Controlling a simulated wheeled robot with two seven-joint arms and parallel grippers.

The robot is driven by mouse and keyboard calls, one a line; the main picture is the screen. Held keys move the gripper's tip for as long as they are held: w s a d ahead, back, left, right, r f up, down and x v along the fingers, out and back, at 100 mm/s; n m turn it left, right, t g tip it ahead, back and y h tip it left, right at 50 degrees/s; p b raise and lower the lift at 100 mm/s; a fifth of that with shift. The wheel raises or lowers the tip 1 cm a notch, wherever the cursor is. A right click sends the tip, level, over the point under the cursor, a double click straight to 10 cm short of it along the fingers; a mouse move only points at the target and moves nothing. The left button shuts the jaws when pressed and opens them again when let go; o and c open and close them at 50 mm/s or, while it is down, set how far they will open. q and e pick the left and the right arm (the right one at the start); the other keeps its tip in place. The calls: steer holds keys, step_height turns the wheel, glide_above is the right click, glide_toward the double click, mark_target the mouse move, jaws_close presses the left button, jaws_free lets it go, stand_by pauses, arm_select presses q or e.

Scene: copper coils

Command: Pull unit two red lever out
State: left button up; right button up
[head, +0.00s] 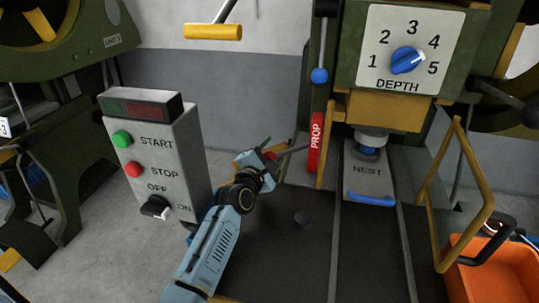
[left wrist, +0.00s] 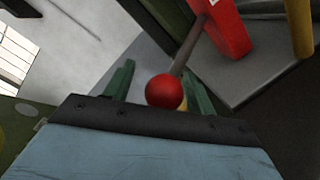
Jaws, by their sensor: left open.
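The red ball knob (head: 270,155) sits on the end of a thin grey rod. The rod runs from the red PROP piece (head: 316,144) on the press's left post. My left gripper (head: 265,158) is at the knob, its arm coming up from below. In the left wrist view the red knob (left wrist: 164,91) shows between the two green fingers of my left gripper (left wrist: 160,88), which are apart. Whether either finger touches the knob cannot be told. The base of the rod at the red piece (left wrist: 230,28) is partly in view. My right gripper is not in view.
A grey control box (head: 155,150) with START and STOP buttons stands left of my arm. The NEST block (head: 368,177) and a yellow guard bar (head: 488,205) are to the right. An orange bin (head: 500,275) is at lower right. A blue-knobbed lever (head: 320,75) hangs above.

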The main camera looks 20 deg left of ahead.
arm_select(q)
steer(key=shift+s, duration=0.1)
steer(key=shift+s, duration=0.35)
steer(key=s+p, duration=0.3)
steer(key=s, duration=0.8)
steer(key=shift+s+a+p, duration=0.15)
steer(key=shift+s+p, duration=0.1)
steer(key=shift+p, duration=0.05)
steer(key=shift+s, duration=0.5)
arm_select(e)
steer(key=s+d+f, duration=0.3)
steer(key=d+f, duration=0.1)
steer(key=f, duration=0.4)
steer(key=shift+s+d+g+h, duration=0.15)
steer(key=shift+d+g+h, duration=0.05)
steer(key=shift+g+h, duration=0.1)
arm_select(q)
steer(key=shift+r, duration=0.1)
